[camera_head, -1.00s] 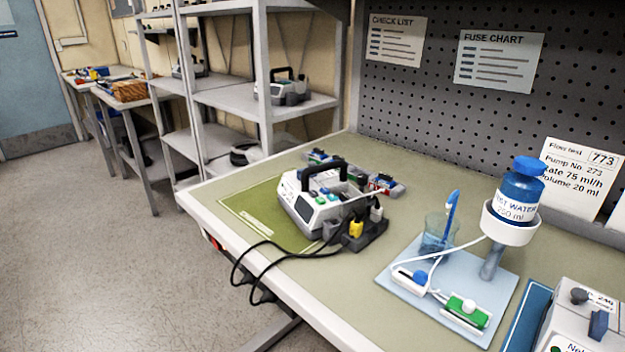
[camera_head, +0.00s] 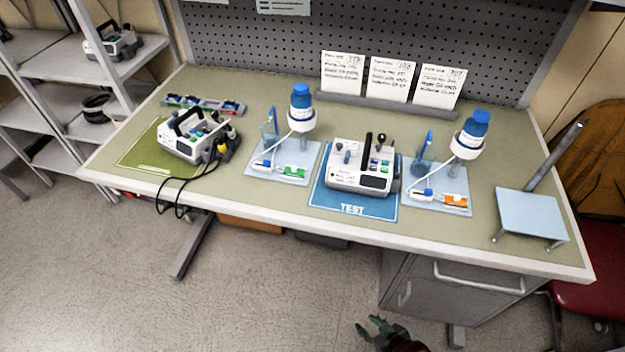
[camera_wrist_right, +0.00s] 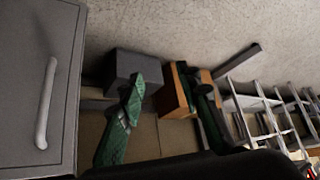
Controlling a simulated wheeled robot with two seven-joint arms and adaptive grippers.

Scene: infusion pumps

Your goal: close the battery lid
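One white infusion pump (camera_head: 190,138) with a black handle stands on the green mat (camera_head: 140,152) at the bench's left, cables running from its right side. A second pump (camera_head: 357,172) stands on the blue TEST mat (camera_head: 330,204) mid-bench, with a dark upright part and knobs on top. I cannot make out a battery lid on either pump at this size. My right gripper (camera_head: 370,326) is low in front of the bench, away from both pumps. In the right wrist view its green fingers (camera_wrist_right: 160,90) are spread with nothing between them. My left gripper is not in view.
Two light-blue trays, left (camera_head: 283,163) and right (camera_head: 437,196), carry blue-capped bottles and tubing. A stand with a light-blue plate (camera_head: 530,214) is at the right end. A grey drawer cabinet (camera_head: 440,290) is below the bench. The bench's front strip is mostly clear.

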